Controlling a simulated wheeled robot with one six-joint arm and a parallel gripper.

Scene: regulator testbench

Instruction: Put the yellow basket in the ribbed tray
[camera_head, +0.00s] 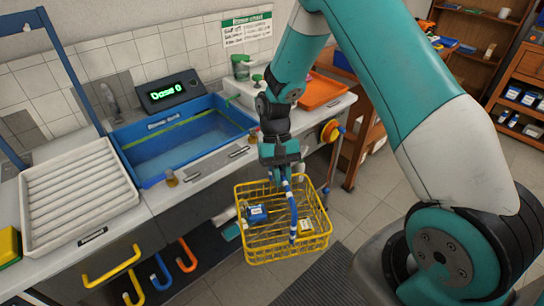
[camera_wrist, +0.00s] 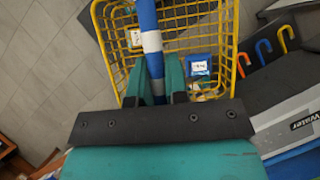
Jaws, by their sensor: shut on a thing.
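The yellow wire basket (camera_head: 262,256) hangs in front of the bench, above the floor. It also shows in the wrist view (camera_wrist: 104,38). My gripper (camera_head: 283,176) is shut on its blue-and-white handle (camera_wrist: 150,42); the fingers (camera_wrist: 158,88) show on either side of the handle in the wrist view. A blue box (camera_head: 257,213) and a small whitish box (camera_head: 305,225) are inside the basket. The white ribbed tray (camera_head: 78,192) lies on the bench at the left, well apart from the basket. Its ribbed surface looks empty.
A blue basin (camera_head: 185,140) is set in the bench between tray and basket, with a display (camera_head: 168,91) behind it. Colored hooks (camera_head: 110,266) stick out below. A yellow object (camera_head: 8,246) sits left; an orange tray (camera_head: 320,92) lies right.

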